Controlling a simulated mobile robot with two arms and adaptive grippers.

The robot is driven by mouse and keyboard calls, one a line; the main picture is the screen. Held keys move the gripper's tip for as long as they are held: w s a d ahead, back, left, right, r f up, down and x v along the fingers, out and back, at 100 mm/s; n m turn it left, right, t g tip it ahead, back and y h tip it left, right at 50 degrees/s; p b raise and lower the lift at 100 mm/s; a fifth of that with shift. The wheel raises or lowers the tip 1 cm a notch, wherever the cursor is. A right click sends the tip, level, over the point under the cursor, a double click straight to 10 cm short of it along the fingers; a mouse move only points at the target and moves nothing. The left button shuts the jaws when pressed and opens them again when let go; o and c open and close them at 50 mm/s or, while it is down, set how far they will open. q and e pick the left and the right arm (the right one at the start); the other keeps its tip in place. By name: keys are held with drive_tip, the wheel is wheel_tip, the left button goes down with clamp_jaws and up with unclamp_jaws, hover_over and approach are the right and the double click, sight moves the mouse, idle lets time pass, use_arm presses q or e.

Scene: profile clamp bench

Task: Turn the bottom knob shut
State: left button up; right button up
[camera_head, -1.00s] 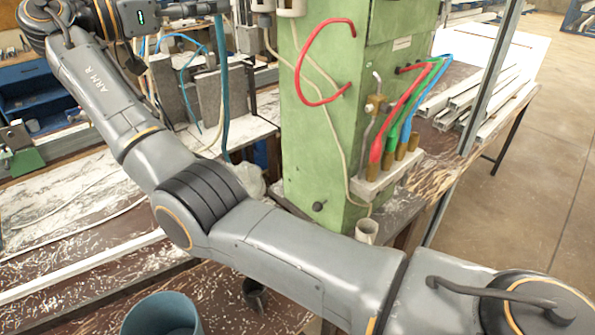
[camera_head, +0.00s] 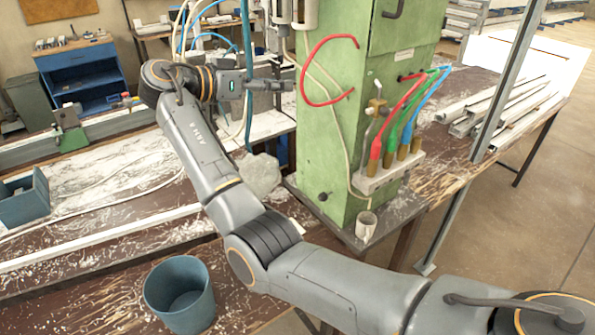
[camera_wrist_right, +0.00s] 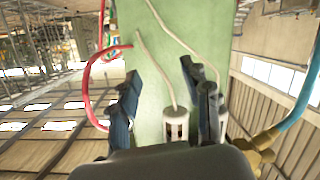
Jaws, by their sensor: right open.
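A small dark knob (camera_head: 323,197) sits low on the left face of the green cabinet (camera_head: 330,150). My right gripper (camera_head: 284,85) is beside the upper part of that face, well above the knob and slightly left of the cabinet in the head view. In the right wrist view my right gripper (camera_wrist_right: 164,98) has its fingers spread, with nothing between them in its grip. Behind them are the green panel (camera_wrist_right: 163,62), a red hose (camera_wrist_right: 88,95) and a white fitting (camera_wrist_right: 176,124). The knob is not recognisable there. My left gripper is out of view.
A red hose (camera_head: 303,85) loops off the cabinet near my gripper. Blue hoses (camera_head: 246,60) hang behind it. A blue bin (camera_head: 180,295) is at the front. A metal post (camera_head: 505,80) rises at right.

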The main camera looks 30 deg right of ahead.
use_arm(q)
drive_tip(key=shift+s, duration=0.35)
use_arm(e)
drive_tip(key=s+d+f+n+y, duration=0.1)
drive_tip(key=s+f+n+y, duration=0.1)
drive_tip(key=f, duration=0.8)
drive_tip(key=s+d+f+n+t+y, duration=0.1)
drive_tip(key=s+d+f+n+y, duration=0.1)
drive_tip(key=f, duration=0.8)
